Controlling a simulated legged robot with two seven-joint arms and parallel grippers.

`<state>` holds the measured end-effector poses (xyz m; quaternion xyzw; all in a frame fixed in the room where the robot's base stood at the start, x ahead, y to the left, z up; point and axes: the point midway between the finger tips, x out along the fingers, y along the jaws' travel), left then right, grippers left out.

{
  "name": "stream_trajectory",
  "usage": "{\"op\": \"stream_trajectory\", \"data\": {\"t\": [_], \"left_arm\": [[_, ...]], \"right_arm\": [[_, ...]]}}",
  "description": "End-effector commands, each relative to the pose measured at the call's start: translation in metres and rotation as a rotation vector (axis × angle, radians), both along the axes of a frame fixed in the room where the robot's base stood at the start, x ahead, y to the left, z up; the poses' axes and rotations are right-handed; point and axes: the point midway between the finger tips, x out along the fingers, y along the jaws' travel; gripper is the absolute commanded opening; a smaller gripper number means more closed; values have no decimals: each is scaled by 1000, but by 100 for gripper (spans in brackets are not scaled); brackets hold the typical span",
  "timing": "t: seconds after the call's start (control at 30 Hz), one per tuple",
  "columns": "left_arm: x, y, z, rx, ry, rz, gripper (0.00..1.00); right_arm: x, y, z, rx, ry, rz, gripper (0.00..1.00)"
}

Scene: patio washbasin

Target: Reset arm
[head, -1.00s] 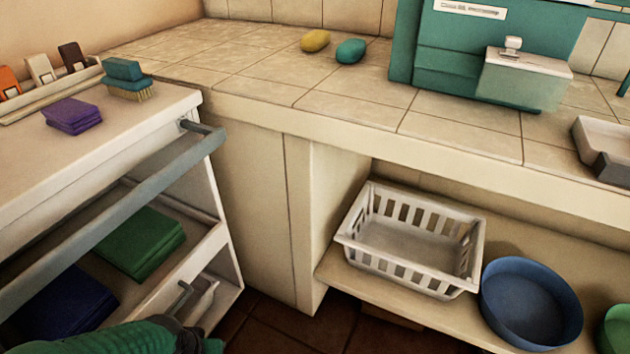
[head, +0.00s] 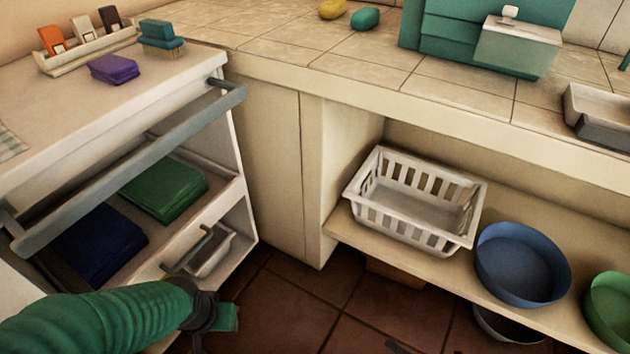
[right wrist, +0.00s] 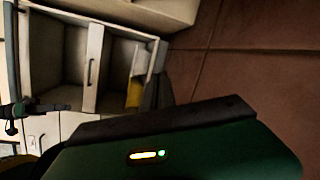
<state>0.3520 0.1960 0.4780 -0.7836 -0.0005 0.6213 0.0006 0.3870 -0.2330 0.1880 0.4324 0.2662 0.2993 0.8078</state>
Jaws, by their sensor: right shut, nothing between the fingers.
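The left arm, in a green ribbed sleeve, comes in at the lower left of the head view. It ends in a dark wrist in front of the white cart, and the jaws of my left gripper cannot be made out. In the right wrist view a green housing with a small light fills the bottom, with cabinets and brown floor beyond.
The white cart (head: 60,128) has a grey rail (head: 130,172), with green cloths (head: 165,188) and blue cloths (head: 98,245) on its shelf. A white basket (head: 412,205), blue basin (head: 522,264) and green bowl (head: 608,308) stand under the counter (head: 330,65). The floor between is clear.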

Motion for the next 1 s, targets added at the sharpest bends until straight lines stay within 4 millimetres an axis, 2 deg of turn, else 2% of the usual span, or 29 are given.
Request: {"op": "stream_trajectory", "data": {"t": [0.03,0.17,0.27,0.4,0.5,0.7,0.83,0.87,1.0], "left_arm": [[0,0,6,0,0,0,36],[0,0,17,0,0,0,36],[0,0,27,0,0,0,36],[0,0,40,0,0,0,36],[0,0,49,0,0,0,36],[0,0,61,0,0,0,36],[0,0,68,0,0,0,36],[0,0,69,0,0,0,36],[0,0,75,0,0,0,36]], "right_arm": [[-1,4,17,-76,-26,103,0],[-17,16,59,-334,-140,462,0],[-32,19,101,-578,-288,814,0],[-47,14,163,-900,-561,1302,0],[-49,10,211,-1102,-795,1625,0],[-43,12,287,-1385,-1231,2091,0],[-38,21,326,-1511,-1478,2292,0],[-38,24,334,1493,1492,-2267,0],[-36,39,369,1322,1439,-2000,0]]}}
